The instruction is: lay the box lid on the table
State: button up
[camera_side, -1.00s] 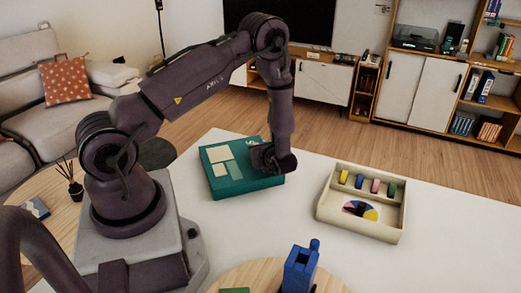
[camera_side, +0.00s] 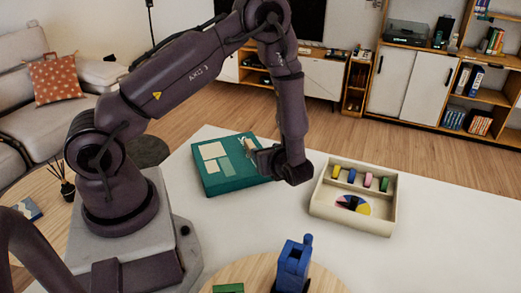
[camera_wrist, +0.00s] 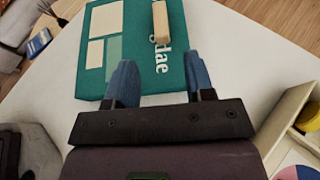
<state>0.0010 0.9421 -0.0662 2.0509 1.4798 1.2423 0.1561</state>
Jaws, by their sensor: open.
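The teal box lid (camera_side: 215,180) has cream and pale green rectangles and white lettering. It lies flat on top of the low teal box on the white table, and I cannot make out the seam between them. A small light wooden handle (camera_wrist: 160,22) stands on the lid, and it also shows in the side view (camera_side: 249,146). My gripper (camera_wrist: 160,75) is open and empty, its two blue fingers apart. In the wrist view the handle is beyond the fingertips, roughly in line with the gap. In the side view my gripper hangs at the lid's right edge.
A cream tray (camera_side: 346,218) with several coloured pieces and a colour wheel stands close to the right of my gripper. A blue object (camera_side: 292,268) stands on a round wooden surface in front. The white table (camera_side: 235,225) is clear in front of the box.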

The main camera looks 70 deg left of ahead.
jog(key=s+d+r+n+t+h, duration=0.2)
jog(key=s+d+r+n+h, duration=0.2)
jog(key=r+n, duration=0.2)
jog(key=s+d+r+n+t+h, duration=0.1)
jog(key=s+d+r+n+h, duration=0.4)
jog(key=r, duration=0.6)
jog(key=s+d+r+n+t+h, duration=0.2)
jog(key=s+d+r+n+h, duration=0.2)
jog(key=r+n, duration=0.3)
notch_tip(320, 180, up, 2)
jog(key=shift+s+d+r+t+h, duration=0.2)
jog(key=shift+d+t+h, duration=0.1)
jog(key=shift+d, duration=0.05)
